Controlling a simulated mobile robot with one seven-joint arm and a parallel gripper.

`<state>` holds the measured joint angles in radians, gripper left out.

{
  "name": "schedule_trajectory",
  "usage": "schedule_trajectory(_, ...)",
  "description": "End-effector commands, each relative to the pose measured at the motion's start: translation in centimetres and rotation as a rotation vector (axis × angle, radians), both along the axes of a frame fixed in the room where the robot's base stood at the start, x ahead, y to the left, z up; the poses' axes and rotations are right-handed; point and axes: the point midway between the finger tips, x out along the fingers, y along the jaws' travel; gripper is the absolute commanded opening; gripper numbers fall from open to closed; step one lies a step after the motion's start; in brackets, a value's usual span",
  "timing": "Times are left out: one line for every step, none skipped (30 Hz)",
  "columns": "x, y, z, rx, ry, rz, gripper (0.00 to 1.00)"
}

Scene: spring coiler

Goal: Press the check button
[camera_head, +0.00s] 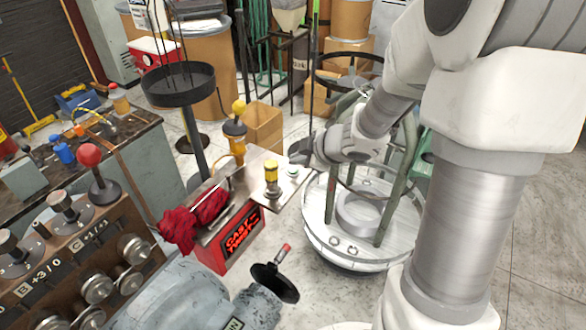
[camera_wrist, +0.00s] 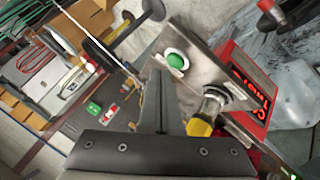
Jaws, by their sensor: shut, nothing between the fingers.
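A round green button (camera_head: 293,171) in a pale ring sits on the right end of the metal top plate of a red box (camera_head: 237,236). It also shows in the wrist view, where the green button (camera_wrist: 176,61) is clear of my fingers. No label naming it is readable. My gripper (camera_head: 299,151) is shut and empty, just above and behind the button in the head view. In the wrist view my gripper (camera_wrist: 164,75) points toward the plate edge, its tips just left of and below the button. I cannot tell the exact gap; no contact shows.
A yellow-topped knob (camera_head: 271,174) stands on the plate close to the button, also in the wrist view (camera_wrist: 200,127). A red cloth (camera_head: 190,220) lies at the plate's left end. A lever console (camera_head: 75,260) is at left; a round white-based stand (camera_head: 360,230) is at right.

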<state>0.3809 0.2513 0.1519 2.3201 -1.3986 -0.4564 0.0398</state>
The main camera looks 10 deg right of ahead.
Motion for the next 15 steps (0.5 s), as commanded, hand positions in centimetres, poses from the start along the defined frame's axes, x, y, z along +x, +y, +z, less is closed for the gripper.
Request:
schedule_trajectory(-0.02, 0.01, -0.26, 0.001, 0.001, 0.0, 0.0)
schedule_trajectory(-0.02, 0.01, -0.37, 0.001, 0.001, 0.0, 0.0)
schedule_trajectory(-0.02, 0.02, -0.54, 0.0, 0.001, 0.001, 0.0)
schedule_trajectory(-0.02, 0.03, -0.65, -0.001, 0.001, 0.001, 0.0)
schedule_trajectory(-0.02, 0.02, -0.74, -0.001, 0.001, 0.001, 0.0)
schedule_trajectory(-0.02, 0.02, -0.82, -0.001, 0.001, 0.001, 0.0)
schedule_trajectory(-0.02, 0.02, -0.84, -0.001, 0.001, 0.001, 0.0)
schedule_trajectory(-0.01, 0.02, -0.84, -0.001, 0.001, 0.001, 0.0)
schedule_trajectory(-0.01, 0.01, -0.81, -0.001, 0.001, 0.001, 0.0)
schedule_trajectory(-0.01, 0.01, -0.78, -0.001, 0.0, 0.001, 0.0)
schedule_trajectory(-0.01, 0.01, -0.78, -0.001, 0.001, 0.001, 0.0)
schedule_trajectory(-0.01, 0.01, -0.78, 0.0, 0.0, 0.0, 0.0)
schedule_trajectory(-0.01, 0.01, -0.78, 0.0, 0.001, 0.001, 0.0)
schedule_trajectory(-0.01, 0.01, -0.78, 0.0, 0.0, 0.0, 0.0)
schedule_trajectory(-0.02, 0.01, -0.79, 0.0, 0.001, 0.001, 0.0)
